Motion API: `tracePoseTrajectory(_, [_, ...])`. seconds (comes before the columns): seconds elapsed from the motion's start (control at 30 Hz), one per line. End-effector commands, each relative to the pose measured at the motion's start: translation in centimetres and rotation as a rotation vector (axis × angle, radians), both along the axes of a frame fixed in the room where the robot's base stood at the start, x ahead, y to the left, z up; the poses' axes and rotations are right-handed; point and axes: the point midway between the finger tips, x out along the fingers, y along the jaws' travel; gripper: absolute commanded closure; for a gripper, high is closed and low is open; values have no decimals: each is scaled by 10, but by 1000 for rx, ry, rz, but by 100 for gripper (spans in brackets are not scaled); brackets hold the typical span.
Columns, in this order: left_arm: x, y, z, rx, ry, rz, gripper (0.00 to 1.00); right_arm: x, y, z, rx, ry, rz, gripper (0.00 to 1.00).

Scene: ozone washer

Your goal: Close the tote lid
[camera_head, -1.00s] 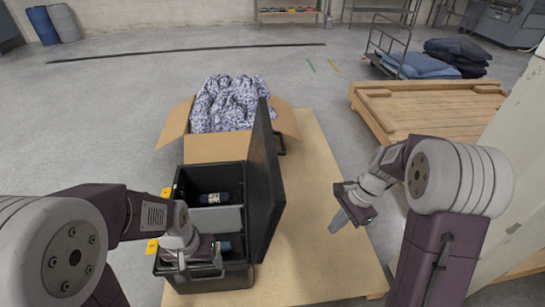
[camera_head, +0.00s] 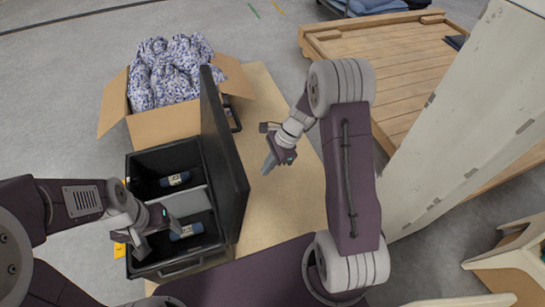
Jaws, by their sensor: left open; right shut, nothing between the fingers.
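The black tote (camera_head: 168,262) stands on a light wooden board, with its lid (camera_head: 222,150) standing open and upright along its right side. Inside the tote a grey divider (camera_head: 182,200) separates two compartments, with a dark labelled bottle (camera_head: 174,180) in the far one and another bottle (camera_head: 186,231) in the near one. My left gripper (camera_head: 158,232) is open over the near compartment, close to the near bottle; whether it touches the bottle I cannot tell. My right gripper (camera_head: 267,167) is shut and empty, to the right of the lid and apart from it.
A cardboard box (camera_head: 165,124) full of patterned cloth stands just behind the tote. The wooden board (camera_head: 285,200) is bare right of the lid. A wooden pallet (camera_head: 385,65) and a pale upright panel (camera_head: 470,110) stand further right.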

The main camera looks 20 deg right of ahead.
Motion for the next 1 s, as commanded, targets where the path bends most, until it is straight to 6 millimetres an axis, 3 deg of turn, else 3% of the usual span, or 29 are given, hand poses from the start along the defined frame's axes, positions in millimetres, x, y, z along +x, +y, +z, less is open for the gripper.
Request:
tracePoseTrajectory(0.07, [0,0,-1,0,0,0,24,-2,7,-16,-1,5,1,100])
tracePoseTrajectory(0.1, [0,0,5,0,0,0,24,-1,16,-8,0,1,5,100])
tracePoseTrajectory(0.3, [0,0,11,0,0,0,24,0,40,-3,0,0,2,100])
tracePoseTrajectory(0.77, [0,0,13,0,0,0,24,0,46,-2,-3,0,1,100])
tracePoseTrajectory(0.87, [0,0,21,0,0,0,24,0,51,2,-15,4,4,100])
tracePoseTrajectory(1.0, [0,0,48,0,0,0,24,0,73,15,-60,11,9,100])
